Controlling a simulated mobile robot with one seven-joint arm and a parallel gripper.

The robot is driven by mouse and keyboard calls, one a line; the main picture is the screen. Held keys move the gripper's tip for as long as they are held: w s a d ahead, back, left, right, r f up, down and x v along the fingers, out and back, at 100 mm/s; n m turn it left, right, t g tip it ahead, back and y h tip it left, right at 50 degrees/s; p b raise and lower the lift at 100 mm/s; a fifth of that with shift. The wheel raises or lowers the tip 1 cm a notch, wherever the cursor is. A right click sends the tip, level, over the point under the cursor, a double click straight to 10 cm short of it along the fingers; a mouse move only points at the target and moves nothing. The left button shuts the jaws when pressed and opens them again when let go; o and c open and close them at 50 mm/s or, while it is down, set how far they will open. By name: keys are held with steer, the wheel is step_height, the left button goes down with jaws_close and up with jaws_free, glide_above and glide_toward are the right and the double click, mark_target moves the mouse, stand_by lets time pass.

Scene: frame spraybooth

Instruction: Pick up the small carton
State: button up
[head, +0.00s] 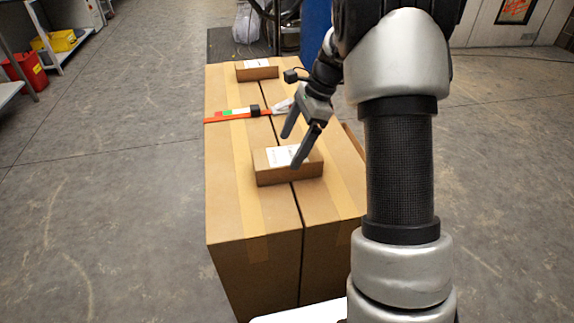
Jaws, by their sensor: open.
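A small brown carton (289,173) with a white label on its top lies across the seam between two large boxes. My gripper (293,152) is open, with its two dark fingers pointing down. One fingertip overlaps the carton's label in the head view, and the other is by its far edge. I cannot tell whether the fingers touch the carton. A second small carton (256,71), also with a white label, lies at the far end of the boxes.
The large boxes (254,229) form the support. An orange tool with a green and white patch (232,114) lies across them. Open floor is at left, with a red bin (28,70) and yellow bin (56,41) by shelving.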

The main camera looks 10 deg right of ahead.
mark_target(288, 155)
steer(key=b+x, duration=0.1)
steer(key=x, duration=0.4)
steer(key=shift+d+b, duration=0.15)
steer(key=shift+b, duration=0.2)
steer(key=shift+c, duration=0.4)
steer(key=shift+r, duration=0.1)
steer(key=c, duration=1.4)
